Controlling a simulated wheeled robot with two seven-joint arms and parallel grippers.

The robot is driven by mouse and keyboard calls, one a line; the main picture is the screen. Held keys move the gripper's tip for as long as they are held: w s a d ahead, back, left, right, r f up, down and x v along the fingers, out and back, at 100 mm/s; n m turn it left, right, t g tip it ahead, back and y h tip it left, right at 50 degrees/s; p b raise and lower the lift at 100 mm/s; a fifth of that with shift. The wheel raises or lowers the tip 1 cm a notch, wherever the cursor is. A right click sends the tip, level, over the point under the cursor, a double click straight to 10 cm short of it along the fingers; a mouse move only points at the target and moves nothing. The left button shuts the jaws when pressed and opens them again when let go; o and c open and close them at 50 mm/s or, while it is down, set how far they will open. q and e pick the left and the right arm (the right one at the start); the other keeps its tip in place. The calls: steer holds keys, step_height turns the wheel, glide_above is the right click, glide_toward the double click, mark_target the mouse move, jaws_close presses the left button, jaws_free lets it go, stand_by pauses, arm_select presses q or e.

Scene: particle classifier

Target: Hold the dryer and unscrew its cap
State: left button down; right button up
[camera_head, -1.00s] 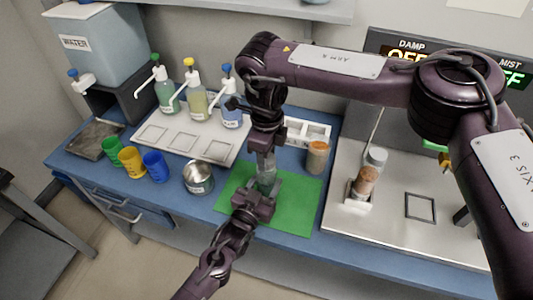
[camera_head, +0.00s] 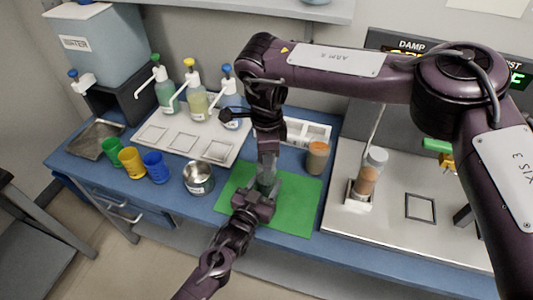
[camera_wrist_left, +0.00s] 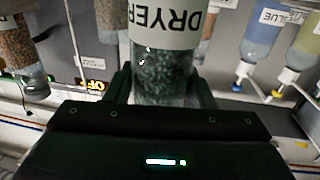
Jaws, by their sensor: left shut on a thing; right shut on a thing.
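The dryer (camera_head: 266,184) is a clear container with dark green grains, held over the green mat (camera_head: 290,218). In the left wrist view the dryer (camera_wrist_left: 165,70) stands between my left gripper's fingers, its DRYER label upside down in the picture. My left gripper (camera_head: 262,192) comes from below and is shut on the dryer's body. My right gripper (camera_head: 267,160) points down from above and is shut at the dryer's top. The cap is hidden by its fingers, so I cannot tell how loose it is.
A steel cup (camera_head: 198,179) and blue cup (camera_head: 156,167) stand left of the mat. A brown-filled jar (camera_head: 317,157) is at its back right. A tube of orange grains (camera_head: 370,172) stands on the machine at right. Pump bottles (camera_head: 196,95) line the back.

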steer(key=shift+r, duration=0.15)
steer(key=shift+r, duration=0.95)
steer(key=shift+r, duration=2)
arm_select(q)
steer(key=c, duration=0.6)
jaws_free()
steer(key=shift+o, duration=0.2)
